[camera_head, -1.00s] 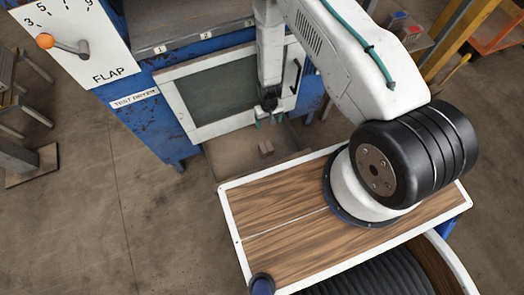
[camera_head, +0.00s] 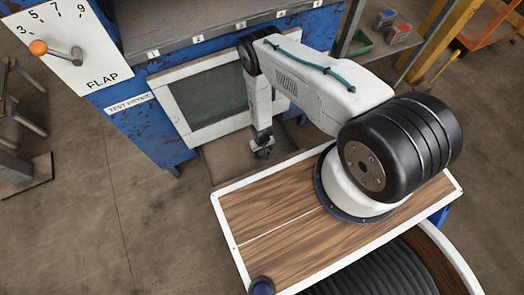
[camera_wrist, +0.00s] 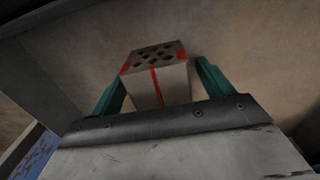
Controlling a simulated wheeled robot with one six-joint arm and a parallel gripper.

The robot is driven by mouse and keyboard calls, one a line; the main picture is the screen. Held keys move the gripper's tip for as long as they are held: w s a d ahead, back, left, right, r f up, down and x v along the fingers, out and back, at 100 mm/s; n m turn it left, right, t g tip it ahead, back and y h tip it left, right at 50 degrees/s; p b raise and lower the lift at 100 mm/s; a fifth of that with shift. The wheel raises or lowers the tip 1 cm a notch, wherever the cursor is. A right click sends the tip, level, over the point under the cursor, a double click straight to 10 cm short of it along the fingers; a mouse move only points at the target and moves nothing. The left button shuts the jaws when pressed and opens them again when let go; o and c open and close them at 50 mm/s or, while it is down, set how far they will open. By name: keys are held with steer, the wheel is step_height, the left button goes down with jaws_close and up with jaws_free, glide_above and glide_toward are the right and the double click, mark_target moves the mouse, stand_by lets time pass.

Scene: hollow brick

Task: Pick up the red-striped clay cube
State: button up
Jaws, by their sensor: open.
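The red-striped clay cube (camera_wrist: 157,82) shows in the wrist view, pale, with several dark holes in its top face and red stripes on its front and corners. It sits between the two teal fingers of my gripper (camera_wrist: 153,74), one on either side. The fingers are open; I cannot tell whether either touches the cube. In the head view my gripper (camera_head: 263,151) points down in front of the blue test dryer, low over a tray-like surface. The cube is hidden there behind my gripper.
The blue test dryer (camera_head: 145,130) with its windowed door (camera_head: 212,98) stands just behind my gripper. The brown tray (camera_head: 222,160) lies below it. A wood-topped deck (camera_head: 265,205) is at the front. Open floor (camera_head: 70,200) lies to the left.

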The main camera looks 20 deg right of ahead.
steer(key=shift+f, duration=0.3)
steer(key=c, duration=1.1)
steer(key=shift+o, duration=0.2)
